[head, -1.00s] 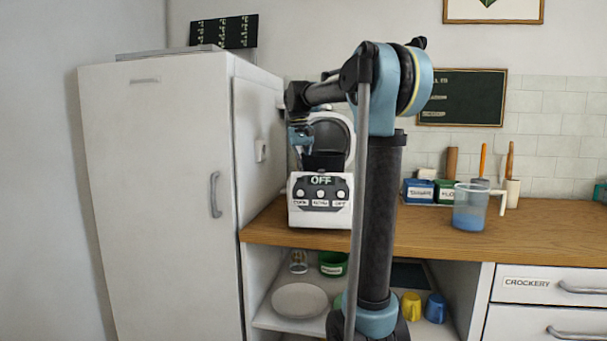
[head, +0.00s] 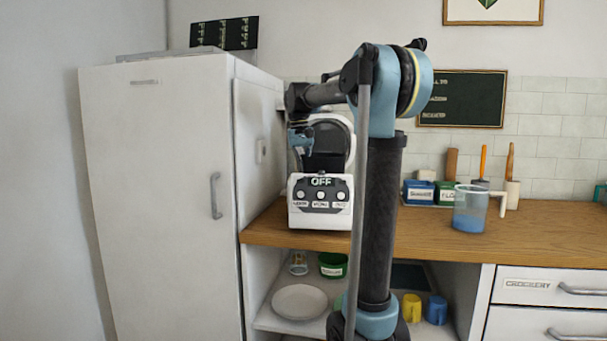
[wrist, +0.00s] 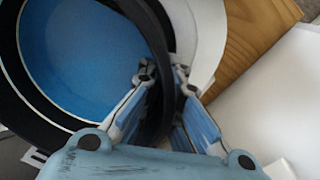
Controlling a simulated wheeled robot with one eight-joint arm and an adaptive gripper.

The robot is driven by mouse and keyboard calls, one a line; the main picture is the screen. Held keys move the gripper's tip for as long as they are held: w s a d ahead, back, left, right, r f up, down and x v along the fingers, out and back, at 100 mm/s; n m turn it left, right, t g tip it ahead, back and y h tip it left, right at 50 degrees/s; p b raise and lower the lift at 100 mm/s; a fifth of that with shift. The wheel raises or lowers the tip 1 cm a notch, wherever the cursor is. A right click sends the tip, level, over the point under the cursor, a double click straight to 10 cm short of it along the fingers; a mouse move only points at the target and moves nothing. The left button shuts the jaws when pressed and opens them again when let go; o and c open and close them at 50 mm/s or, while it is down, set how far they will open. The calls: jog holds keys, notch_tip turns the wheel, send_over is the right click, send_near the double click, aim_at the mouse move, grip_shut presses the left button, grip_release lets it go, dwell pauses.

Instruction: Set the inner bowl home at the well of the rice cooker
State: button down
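The white rice cooker (head: 320,214) stands on the counter beside the fridge, its panel reading OFF and its lid (head: 343,131) raised. The dark inner bowl (head: 326,161) is just above or partly in the cooker's top; its base is hidden behind the front panel, so I cannot tell whether it touches the well. My gripper (head: 301,141) is at the bowl's left side. In the wrist view my gripper (wrist: 164,76) has one finger on each side of the bowl's dark wall (wrist: 150,25), shut on it. Blue (wrist: 95,45) fills the bowl's inside.
The tall white fridge (head: 160,180) stands close on the left. A measuring jug (head: 470,210) with blue contents and blue and green tubs (head: 418,192) are on the counter to the right. Bare counter (head: 430,228) lies between cooker and jug.

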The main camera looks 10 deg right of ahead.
jog(key=shift+f, duration=0.95)
dwell(1.2)
jog(key=shift+r, duration=0.35)
jog(key=shift+r, duration=0.35)
jog(key=shift+r, duration=0.25)
jog(key=shift+f, duration=1.2)
dwell(1.5)
jog(key=shift+r, duration=0.3)
jog(key=shift+r, duration=0.3)
jog(key=shift+r, duration=0.35)
jog(key=shift+r, duration=0.25)
